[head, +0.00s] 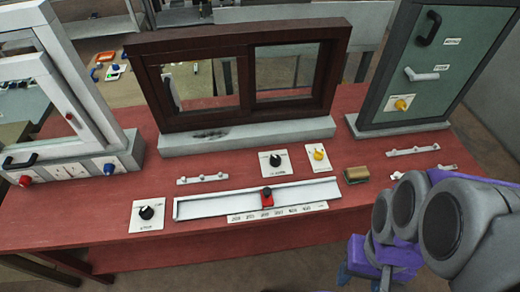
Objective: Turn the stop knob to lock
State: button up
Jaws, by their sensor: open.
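A black round knob (147,212) sits on a white square plate at the front left of the red table. The small label under it seems to read STOP, but it is blurred. A second black knob (276,160) is on a white plate behind the slider track. A yellow knob (318,153) is on a plate to its right. My gripper (365,272), purple with bluish finger parts, is at the lower right by the table's front edge, far from the knob at the front left. It is open; its tips are partly cut off by the frame. I see nothing held.
A white slider track (225,202) with a red slider (267,197) lies right of the front knob. A brown-framed window (152,88) stands behind. A white frame (75,75) is at left, a green panel (436,60) at right. A small brown block (356,175) lies on the table.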

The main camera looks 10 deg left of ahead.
aim_at(145, 213)
jog(key=j+u, duration=0.2)
jog(key=u, duration=1.9)
